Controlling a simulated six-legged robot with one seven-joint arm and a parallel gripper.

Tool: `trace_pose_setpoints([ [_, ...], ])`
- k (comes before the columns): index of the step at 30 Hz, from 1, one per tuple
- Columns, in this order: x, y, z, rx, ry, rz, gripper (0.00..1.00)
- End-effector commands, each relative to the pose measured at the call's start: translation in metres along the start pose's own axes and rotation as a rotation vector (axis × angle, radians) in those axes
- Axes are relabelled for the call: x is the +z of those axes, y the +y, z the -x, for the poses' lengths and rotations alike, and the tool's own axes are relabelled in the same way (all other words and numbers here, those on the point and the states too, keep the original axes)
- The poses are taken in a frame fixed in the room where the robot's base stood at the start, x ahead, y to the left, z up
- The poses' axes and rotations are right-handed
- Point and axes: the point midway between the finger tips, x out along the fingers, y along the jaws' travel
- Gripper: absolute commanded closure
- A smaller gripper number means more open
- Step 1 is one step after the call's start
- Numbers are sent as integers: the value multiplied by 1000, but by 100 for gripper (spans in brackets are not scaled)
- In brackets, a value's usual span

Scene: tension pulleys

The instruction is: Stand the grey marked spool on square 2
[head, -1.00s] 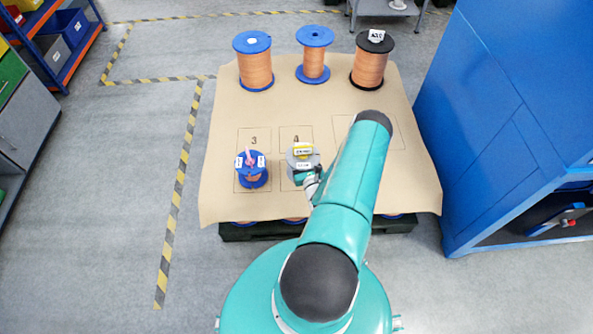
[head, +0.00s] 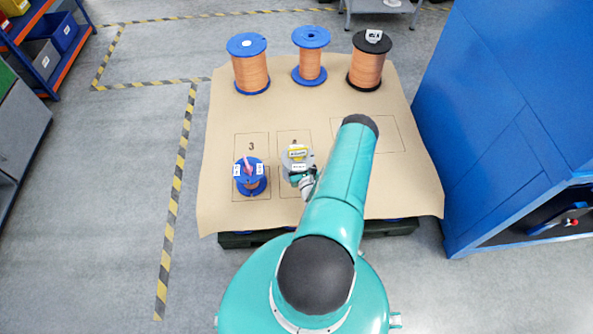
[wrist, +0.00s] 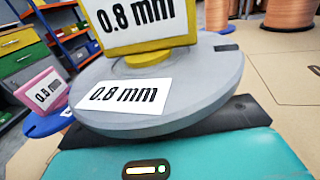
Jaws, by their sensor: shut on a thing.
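The grey spool (head: 287,165) is seen from above in the head view, over the square to the right of square 3. Its grey flange (wrist: 165,95) fills the middle of the wrist view, with a white "0.8 mm" label and a yellow "0.8 mm" tag (wrist: 150,22) on top. My gripper (head: 303,178) is at the spool's near right side, shut on it. The spool looks upright; its underside is hidden, so its height over the sheet is hard to tell. No numeral 2 is readable; my arm covers part of the larger marked square (head: 385,135) at right.
A small blue spool (head: 250,188) with a pink tag stands on square 3, close on the left. Two blue spools (head: 250,70) (head: 310,60) and a black-flanged spool (head: 367,68) stand along the back. A blue cabinet (head: 500,110) stands at right.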

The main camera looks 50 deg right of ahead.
Motion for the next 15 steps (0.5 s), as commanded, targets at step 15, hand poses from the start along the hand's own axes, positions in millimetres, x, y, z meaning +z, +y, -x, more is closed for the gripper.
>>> trace_pose_setpoints([
  [15, -59, 0, -2, -1, -2, 1, 82],
])
